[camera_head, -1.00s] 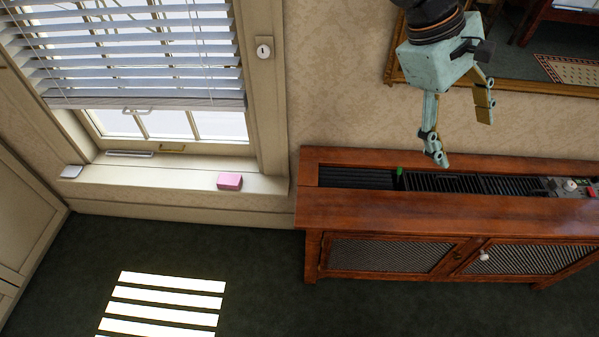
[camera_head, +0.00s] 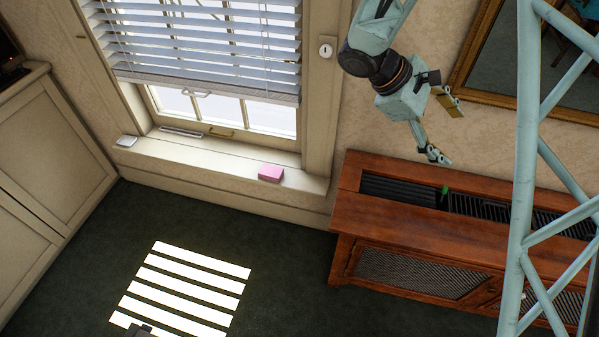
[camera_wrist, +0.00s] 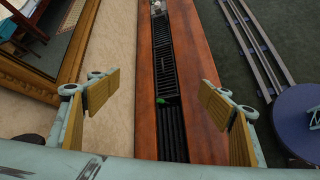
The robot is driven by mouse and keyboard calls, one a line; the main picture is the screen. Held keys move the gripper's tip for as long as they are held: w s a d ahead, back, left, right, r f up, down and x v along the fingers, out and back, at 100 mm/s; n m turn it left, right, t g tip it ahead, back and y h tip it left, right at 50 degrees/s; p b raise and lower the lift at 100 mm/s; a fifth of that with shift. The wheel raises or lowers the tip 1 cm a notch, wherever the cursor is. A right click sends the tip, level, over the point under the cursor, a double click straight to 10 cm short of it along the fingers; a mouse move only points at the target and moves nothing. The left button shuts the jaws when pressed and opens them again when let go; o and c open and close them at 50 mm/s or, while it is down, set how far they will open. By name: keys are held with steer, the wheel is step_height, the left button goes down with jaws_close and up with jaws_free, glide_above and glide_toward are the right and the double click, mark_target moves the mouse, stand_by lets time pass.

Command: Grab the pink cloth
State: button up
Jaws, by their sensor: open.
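The pink cloth (camera_head: 271,172) is a small folded block on the right part of the window sill in the head view. It is not in the wrist view. My gripper (camera_head: 443,128) is open and empty, up and to the right of the cloth, above the wooden cabinet. In the wrist view my gripper (camera_wrist: 157,104) shows two spread fingers with yellowish pads and nothing between them.
The wooden cabinet (camera_head: 400,222) has a dark slotted top with a small green item (camera_head: 445,190). A white item (camera_head: 127,141) lies at the sill's left end. Blinds (camera_head: 200,50) hang above the sill. A gold-framed mirror (camera_head: 480,95) is on the wall.

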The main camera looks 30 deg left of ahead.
steer(key=w+a+f+n+t+y, duration=0.15)
steer(key=a+f+n, duration=0.25)
steer(key=a+f, duration=0.45)
steer(key=w+a+f+n+t+y, duration=0.1)
steer(key=a+f+n+t, duration=0.3)
steer(key=a, duration=0.8)
steer(key=w+a+f+n+t+y, duration=0.1)
steer(key=a+f+n+t, duration=0.15)
steer(key=a+f, duration=0.65)
steer(key=n+y, duration=0.8)
steer(key=n, duration=0.3)
glide_toward(271, 171)
steer(key=s, duration=0.3)
steer(key=shift+s+d+r+p, duration=0.2)
steer(key=shift+d+r+p, duration=0.1)
steer(key=shift+d+r, duration=0.1)
steer(key=shift+w, duration=0.1)
steer(key=shift+b+x, duration=0.6)
steer(key=shift+x, duration=3.65)
steer(key=shift+a+r, duration=0.1)
steer(key=shift+r, duration=0.1)
steer(key=shift+w, duration=0.15)
